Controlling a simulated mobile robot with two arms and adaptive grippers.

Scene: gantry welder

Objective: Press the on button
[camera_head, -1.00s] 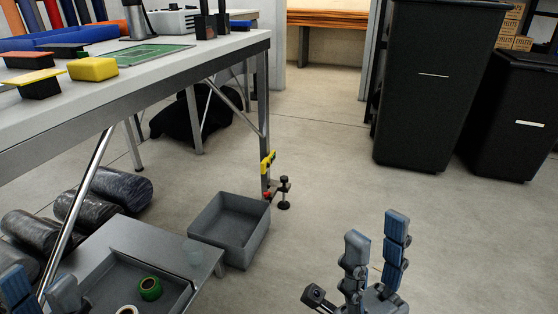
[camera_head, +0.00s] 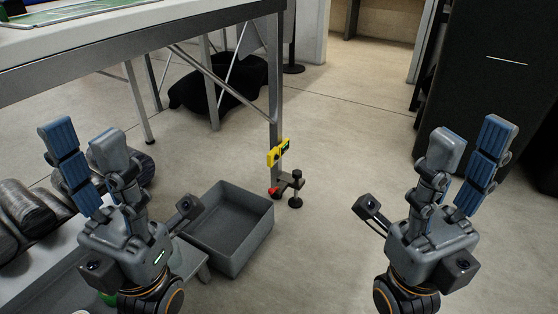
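My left gripper (camera_head: 84,142) is at the left of the head view, pointing up, with its fingers apart and nothing between them. My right gripper (camera_head: 471,140) is at the right, also pointing up, open and empty. No button clearly marked "on" can be made out.
A grey worktable (camera_head: 150,40) spans the upper left. A grey open bin (camera_head: 232,226) stands on the floor below the leg. Dark rolls (camera_head: 28,208) lie at the left. A tall black bin (camera_head: 500,90) stands at the right. The floor between the bins is clear.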

